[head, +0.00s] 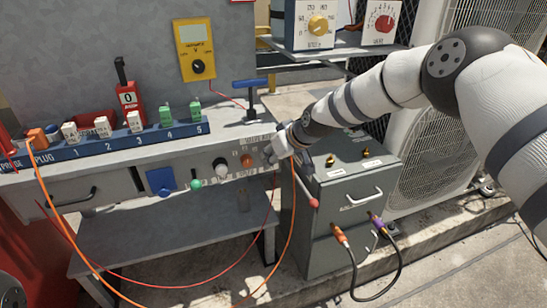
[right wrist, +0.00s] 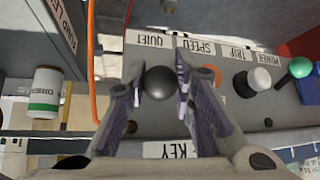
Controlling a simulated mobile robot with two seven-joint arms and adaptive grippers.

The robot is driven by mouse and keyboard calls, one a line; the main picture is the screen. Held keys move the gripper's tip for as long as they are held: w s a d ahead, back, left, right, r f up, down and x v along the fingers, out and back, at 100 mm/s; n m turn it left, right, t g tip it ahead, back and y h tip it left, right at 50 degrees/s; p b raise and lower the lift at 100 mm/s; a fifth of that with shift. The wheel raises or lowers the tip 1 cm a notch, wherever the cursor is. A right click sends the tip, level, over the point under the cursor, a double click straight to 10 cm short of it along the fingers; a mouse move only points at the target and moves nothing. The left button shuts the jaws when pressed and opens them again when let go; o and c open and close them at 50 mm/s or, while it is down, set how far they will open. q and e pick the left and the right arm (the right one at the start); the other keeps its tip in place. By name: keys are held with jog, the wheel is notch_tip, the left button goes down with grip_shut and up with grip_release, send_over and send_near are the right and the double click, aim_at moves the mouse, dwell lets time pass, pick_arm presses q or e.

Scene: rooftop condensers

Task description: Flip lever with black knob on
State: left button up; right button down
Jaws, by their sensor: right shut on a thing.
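The dark, nearly black ball knob (right wrist: 160,82) of the lever sits between the fingers of my right gripper (right wrist: 162,85) in the right wrist view. The fingers are shut on it. In the head view my right gripper (head: 268,154) is at the right end of the grey panel (head: 140,165) and hides the knob. The lever's shaft is hidden behind the knob. Panel labels show upside down in the right wrist view, among them QUIET (right wrist: 150,39) and SPEED (right wrist: 195,46). My left gripper is not in view.
A white knob (head: 221,170), a green knob (head: 196,184) and an orange part (head: 247,160) are left of my right gripper. A grey box (head: 345,190) with a red-knobbed lever (head: 314,203) stands under my forearm. An orange cable (head: 291,225) hangs close to the gripper.

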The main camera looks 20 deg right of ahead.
dwell(0.3)
jog(key=c, duration=1.3)
grip_release()
jog(key=shift+c, duration=0.2)
jog(key=v, duration=1.2)
jog(key=shift+r, duration=0.1)
